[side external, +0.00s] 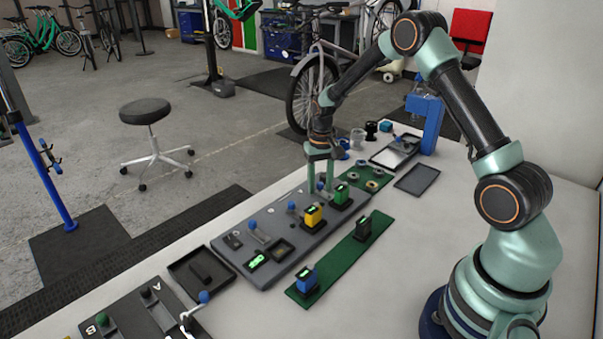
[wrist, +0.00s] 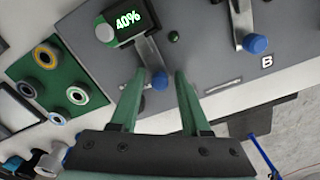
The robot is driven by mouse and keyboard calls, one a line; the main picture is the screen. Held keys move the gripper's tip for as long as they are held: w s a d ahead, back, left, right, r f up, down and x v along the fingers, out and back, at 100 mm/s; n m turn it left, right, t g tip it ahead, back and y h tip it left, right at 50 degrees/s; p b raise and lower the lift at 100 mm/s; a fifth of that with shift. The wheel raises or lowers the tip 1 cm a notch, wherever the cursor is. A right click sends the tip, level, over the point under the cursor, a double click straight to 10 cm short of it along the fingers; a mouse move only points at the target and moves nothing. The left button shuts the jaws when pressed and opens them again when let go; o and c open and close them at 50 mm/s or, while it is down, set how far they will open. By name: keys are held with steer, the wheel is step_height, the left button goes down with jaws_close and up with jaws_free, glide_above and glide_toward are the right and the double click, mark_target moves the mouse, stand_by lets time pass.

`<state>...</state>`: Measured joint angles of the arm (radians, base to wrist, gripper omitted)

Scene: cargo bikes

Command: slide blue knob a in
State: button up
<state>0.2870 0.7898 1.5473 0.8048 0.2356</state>
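The grey panel (side external: 285,248) lies on the bench, with blue knobs on metal sliders along it. In the wrist view, one blue knob (wrist: 159,80) sits at the end of a metal slider bar, beside a display reading 40%. I take it as knob a, though no letter A is readable by it. My gripper (wrist: 158,76) is open, with one finger on each side of this knob and a visible gap to each. Another blue knob (wrist: 255,43) stands near the letter B. In the side external view my gripper (side external: 320,188) points down at the panel's far end.
A green strip (side external: 333,264) with black and blue blocks lies in front. A green ring plate (side external: 366,179) and trays lie beyond. A dark tray (side external: 202,271) is at the near left.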

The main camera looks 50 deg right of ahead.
mark_target(320, 183)
steer(key=shift+r, duration=2.2)
steer(key=w+r, duration=0.3)
steer(key=w, duration=0.3)
